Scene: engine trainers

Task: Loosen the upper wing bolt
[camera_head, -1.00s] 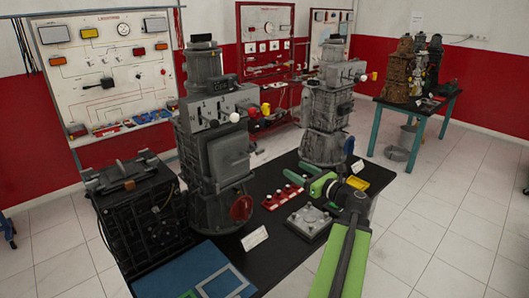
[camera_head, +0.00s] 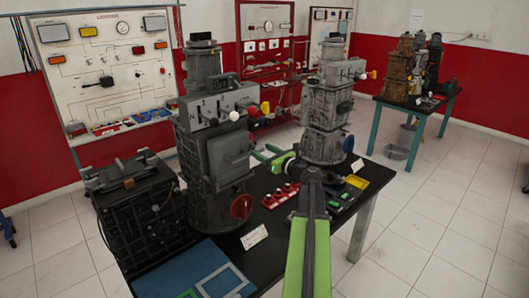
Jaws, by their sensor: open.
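My gripper (camera_head: 264,154) is green and open, with nothing seen between its fingers. It is over the table, between the large grey engine trainer (camera_head: 220,150) and the second grey trainer (camera_head: 322,120). Its fingers point left, toward the large trainer's right side, and look apart from it.
A black boxy unit (camera_head: 140,215) stands at the left of the black table (camera_head: 262,268). Red parts (camera_head: 280,195) and a yellow tray (camera_head: 357,182) lie near my arm. A wall panel (camera_head: 105,60) is behind. The tiled floor (camera_head: 450,240) at right is clear.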

